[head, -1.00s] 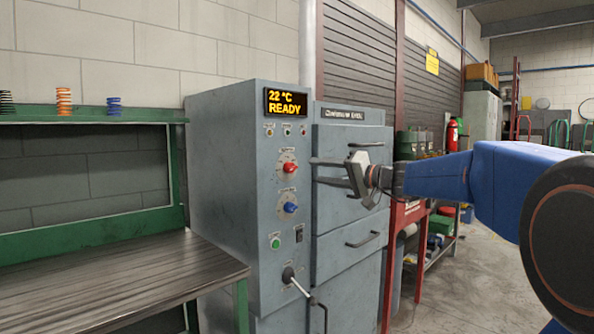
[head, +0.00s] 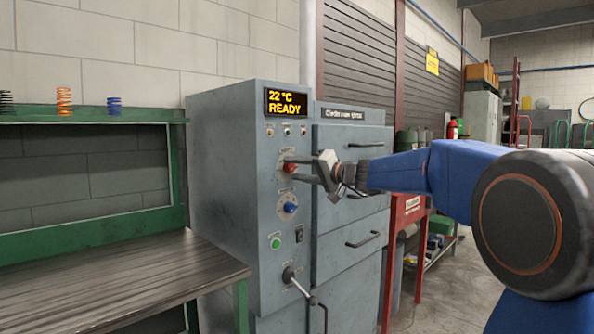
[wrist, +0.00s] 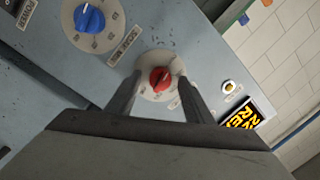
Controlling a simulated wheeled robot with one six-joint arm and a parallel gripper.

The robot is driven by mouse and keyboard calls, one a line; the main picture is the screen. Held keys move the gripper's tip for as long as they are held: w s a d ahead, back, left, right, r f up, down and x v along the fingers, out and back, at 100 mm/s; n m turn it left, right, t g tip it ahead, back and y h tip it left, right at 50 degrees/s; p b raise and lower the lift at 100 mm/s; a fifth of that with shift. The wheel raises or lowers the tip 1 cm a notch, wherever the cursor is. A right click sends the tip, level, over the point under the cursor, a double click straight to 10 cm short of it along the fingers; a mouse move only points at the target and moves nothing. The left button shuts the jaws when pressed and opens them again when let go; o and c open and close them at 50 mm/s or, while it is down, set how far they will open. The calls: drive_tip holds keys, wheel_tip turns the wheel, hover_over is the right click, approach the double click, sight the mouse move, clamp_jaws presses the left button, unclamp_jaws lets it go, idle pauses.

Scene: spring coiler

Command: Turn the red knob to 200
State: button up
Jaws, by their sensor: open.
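The red knob (head: 289,168) sits on the front panel of the grey machine, on a pale round dial with markings. It also shows in the wrist view (wrist: 160,78), between the fingertips. My gripper (head: 291,169) is open, its two fingers reaching to the knob from the right, one on each side. In the wrist view the fingers (wrist: 163,88) flank the knob with gaps visible; whether they touch it I cannot tell. The dial numbers are too small to read. The display (head: 286,102) reads 22 °C READY.
A blue knob (head: 290,208) is below the red one, with a green button (head: 275,243) and a lever (head: 297,285) lower down. Drawers with handles (head: 364,239) are on the right. A green-framed bench (head: 110,280) stands at left.

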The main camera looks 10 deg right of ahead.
drive_tip(key=c, duration=1)
drive_tip(key=shift+c, duration=0.2)
drive_tip(key=shift+m, duration=0.3)
drive_tip(key=m, duration=0.4)
drive_tip(key=shift+f+m+t, duration=0.1)
drive_tip(key=shift+m+t, duration=0.6)
drive_tip(key=shift+m, duration=2.1)
drive_tip(key=o, duration=1)
drive_tip(key=shift+o, duration=0.2)
drive_tip(key=shift+s, duration=0.15)
